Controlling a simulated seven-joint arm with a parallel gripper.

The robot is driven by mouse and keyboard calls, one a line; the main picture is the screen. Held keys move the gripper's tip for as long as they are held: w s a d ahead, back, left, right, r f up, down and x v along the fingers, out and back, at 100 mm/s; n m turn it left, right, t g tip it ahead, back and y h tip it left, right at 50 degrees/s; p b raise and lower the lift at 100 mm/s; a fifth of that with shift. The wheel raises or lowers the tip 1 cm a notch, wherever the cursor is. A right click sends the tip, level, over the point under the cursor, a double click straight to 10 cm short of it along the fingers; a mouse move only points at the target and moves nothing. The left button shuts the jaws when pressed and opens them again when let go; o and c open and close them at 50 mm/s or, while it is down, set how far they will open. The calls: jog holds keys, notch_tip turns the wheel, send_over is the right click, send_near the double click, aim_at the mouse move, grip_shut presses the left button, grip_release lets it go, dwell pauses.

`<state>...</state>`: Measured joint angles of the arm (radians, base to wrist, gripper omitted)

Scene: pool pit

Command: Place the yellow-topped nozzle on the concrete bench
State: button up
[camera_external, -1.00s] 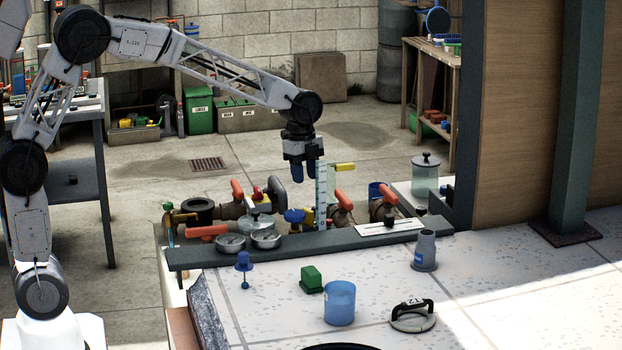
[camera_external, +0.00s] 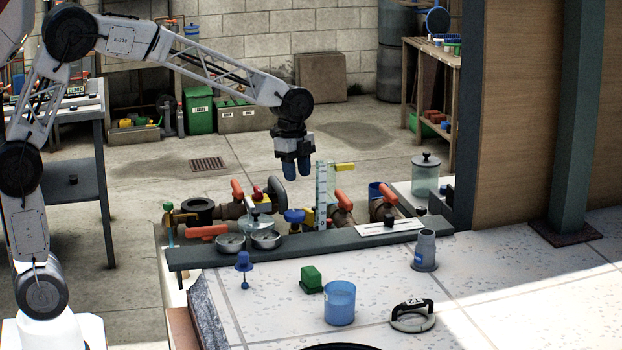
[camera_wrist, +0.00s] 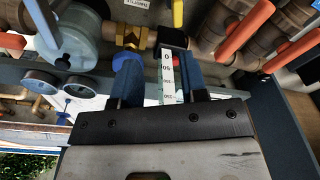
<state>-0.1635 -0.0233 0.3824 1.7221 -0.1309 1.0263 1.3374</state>
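My gripper (camera_external: 297,174) hangs in the air above the pipes and valves, pointing down. Its two blue fingers (camera_wrist: 156,80) are apart with nothing held between them. No nozzle with a clear yellow top can be singled out. A yellow lever (camera_external: 344,167) sticks out near an upright white scale (camera_external: 321,195); the lever also shows in the wrist view (camera_wrist: 178,12). The scale shows between the fingers in the wrist view (camera_wrist: 167,70), but stands apart from them. A small item with a red and yellow top (camera_external: 257,194) stands left. The pale speckled surface (camera_external: 385,285) may be the bench.
A dark grey ledge (camera_external: 200,260) carries two round gauges (camera_external: 266,240). Orange valve handles (camera_external: 342,198) surround the pipes.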

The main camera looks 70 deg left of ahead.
jog(key=s+d+r+n, duration=0.2)
jog(key=s, duration=0.6)
jog(key=s+d+r+n+t, duration=0.1)
jog(key=s+d+r+n, duration=0.15)
jog(key=s, duration=0.45)
jog(key=s+d+r+n, duration=0.1)
jog(key=s+d+n, duration=0.15)
jog(key=s, duration=0.55)
jog(key=s+d+f+n, duration=0.1)
jog(key=s+f+n, duration=0.1)
jog(key=s, duration=0.8)
jog(key=s+d+f+n+t+y, duration=0.1)
jog(key=s+d+f+n, duration=0.1)
jog(key=s, duration=0.8)
jog(key=shift+d+n, duration=0.2)
jog(key=shift+n, duration=0.5)
